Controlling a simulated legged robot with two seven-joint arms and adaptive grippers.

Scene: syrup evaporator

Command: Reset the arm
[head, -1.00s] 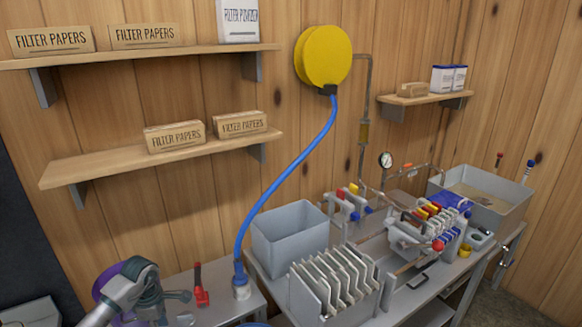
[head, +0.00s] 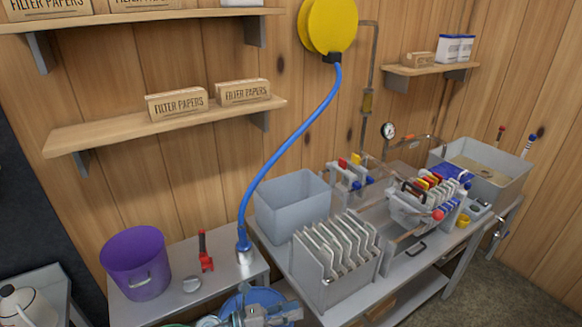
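The task names no object apart from my arm. My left gripper (head: 268,311) shows low in the head view, at the bottom edge. It is in front of a round blue thing (head: 246,299) and partly cut off by the frame. Its fingers are small and blend with the parts behind, so I cannot tell if they are open or shut. I see nothing clearly held in it. My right gripper is not in view.
A purple bucket (head: 136,267), a red-handled tool (head: 205,252) and a blue hose end (head: 243,243) stand on the left table. A grey bin (head: 291,207) and a plate rack (head: 335,262) stand on the right bench. A white kettle (head: 25,306) is at far left.

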